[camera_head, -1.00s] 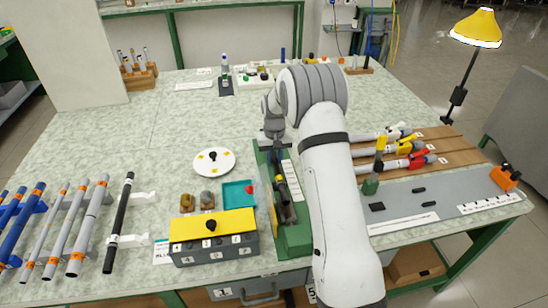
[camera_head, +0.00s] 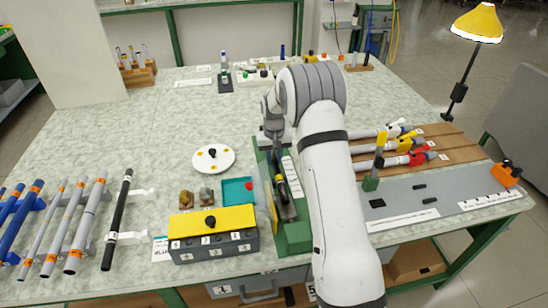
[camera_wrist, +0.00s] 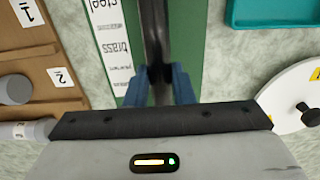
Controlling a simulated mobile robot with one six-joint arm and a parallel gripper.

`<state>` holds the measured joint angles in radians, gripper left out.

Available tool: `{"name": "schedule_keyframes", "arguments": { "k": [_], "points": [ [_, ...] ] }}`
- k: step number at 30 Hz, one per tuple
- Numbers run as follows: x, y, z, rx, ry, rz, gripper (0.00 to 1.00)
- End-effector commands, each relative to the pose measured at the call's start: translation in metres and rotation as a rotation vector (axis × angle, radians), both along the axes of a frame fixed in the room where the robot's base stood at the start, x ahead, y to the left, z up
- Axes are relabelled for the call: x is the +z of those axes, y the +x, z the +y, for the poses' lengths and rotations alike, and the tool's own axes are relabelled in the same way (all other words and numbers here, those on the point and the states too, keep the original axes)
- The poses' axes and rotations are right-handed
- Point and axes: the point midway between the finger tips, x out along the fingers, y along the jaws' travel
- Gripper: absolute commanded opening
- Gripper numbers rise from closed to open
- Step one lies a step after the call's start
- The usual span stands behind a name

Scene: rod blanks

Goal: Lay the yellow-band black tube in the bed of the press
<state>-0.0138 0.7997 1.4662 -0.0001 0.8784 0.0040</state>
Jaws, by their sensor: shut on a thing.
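My gripper (camera_wrist: 162,88) shows in the wrist view with its two blue fingers shut on a dark tube (camera_wrist: 156,35). The tube runs lengthwise over the green body of the press. In the head view, a black tube with a small yellowish mark (camera_head: 282,187) lies along the green press (camera_head: 293,238), just below my wrist. My arm hides part of the press. I cannot tell whether the tube rests fully on the bed or sits slightly above it. Another black tube (camera_head: 121,205) lies on white supports at the left.
A grey box with a yellow lid (camera_head: 230,222), a teal tray (camera_head: 236,184) and a white disc (camera_head: 202,159) stand left of the press. Brown racks with grey tubes (camera_head: 397,160) lie to the right.

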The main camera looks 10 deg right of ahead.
Motion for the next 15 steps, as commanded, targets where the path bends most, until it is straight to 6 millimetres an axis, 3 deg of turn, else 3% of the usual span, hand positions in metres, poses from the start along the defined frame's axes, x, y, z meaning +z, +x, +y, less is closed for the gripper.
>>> {"name": "schedule_keyframes", "arguments": {
  "k": [10, 15],
  "points": [
    [-0.0001, -0.0001, 0.0006, 0.001, 0.000, 0.000, 0.47],
    [-0.0002, -0.0001, 0.0005, 0.001, 0.000, 0.001, 0.47]
  ]
}}
